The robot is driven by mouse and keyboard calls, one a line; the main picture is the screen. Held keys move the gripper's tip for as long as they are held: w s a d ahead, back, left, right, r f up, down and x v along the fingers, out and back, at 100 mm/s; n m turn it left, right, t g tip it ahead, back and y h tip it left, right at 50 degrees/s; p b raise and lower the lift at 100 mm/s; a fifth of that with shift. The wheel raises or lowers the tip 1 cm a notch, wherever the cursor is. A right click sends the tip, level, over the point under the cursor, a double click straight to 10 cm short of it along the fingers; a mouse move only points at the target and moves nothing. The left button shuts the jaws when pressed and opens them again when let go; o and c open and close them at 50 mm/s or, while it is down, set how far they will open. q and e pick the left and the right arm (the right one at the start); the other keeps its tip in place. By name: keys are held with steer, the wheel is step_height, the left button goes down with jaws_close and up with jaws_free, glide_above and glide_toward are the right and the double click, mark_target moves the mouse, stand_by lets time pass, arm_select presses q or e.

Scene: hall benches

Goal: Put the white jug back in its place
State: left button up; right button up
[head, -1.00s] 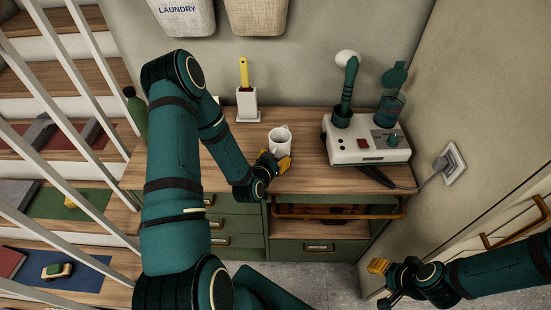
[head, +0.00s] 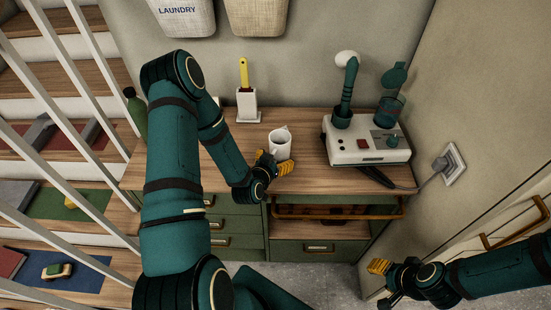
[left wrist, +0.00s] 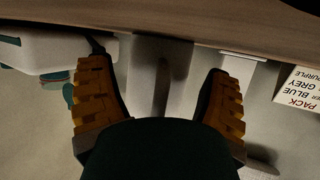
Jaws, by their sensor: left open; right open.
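The white jug (head: 280,145) stands upright on the wooden top of the green cabinet (head: 310,180), left of the white machine. My left gripper (head: 273,162) is open at the jug's near side, fingers spread low. In the left wrist view, the open fingers (left wrist: 158,100) stand apart with the pale jug (left wrist: 140,85) between them; a darker upright strip on it may be its handle. I cannot tell whether either finger touches it. My right gripper (head: 382,282) is open and empty, low at the right in front of the cabinet.
The white machine (head: 365,145) with green cups and a cable stands at the right. A white holder (head: 247,106) with a yellow-handled tool is at the back. A green bottle (head: 137,112) is at the left. A lettered card (left wrist: 298,95) shows in the wrist view. Bare wood lies around the jug.

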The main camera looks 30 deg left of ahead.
arm_select(q)
steer(key=v, duration=0.9)
steer(key=shift+s+a, duration=0.1)
steer(key=shift+s+r+p, duration=0.3)
steer(key=shift+s+p, duration=0.05)
steer(key=shift+p, duration=0.3)
steer(key=shift+p+v, duration=0.8)
steer(key=d+f+g+h, duration=0.1)
steer(key=d, duration=0.2)
steer(key=d+f+g+h, duration=0.1)
steer(key=d+g, duration=0.1)
steer(key=d, duration=0.2)
steer(key=w+d+f+g+h, duration=0.1)
steer(key=d+f+h, duration=0.1)
steer(key=d, duration=0.1)
steer(key=shift+d+f+g, duration=0.1)
steer(key=shift+d+g, duration=0.15)
steer(key=shift+g, duration=0.15)
steer(key=s+d+g+h, duration=0.2)
steer(key=s+d+g, duration=0.3)
steer(key=d, duration=0.5)
steer(key=shift+s+g, duration=0.35)
steer(key=shift+g, duration=0.35)
steer(key=shift+f, duration=0.15)
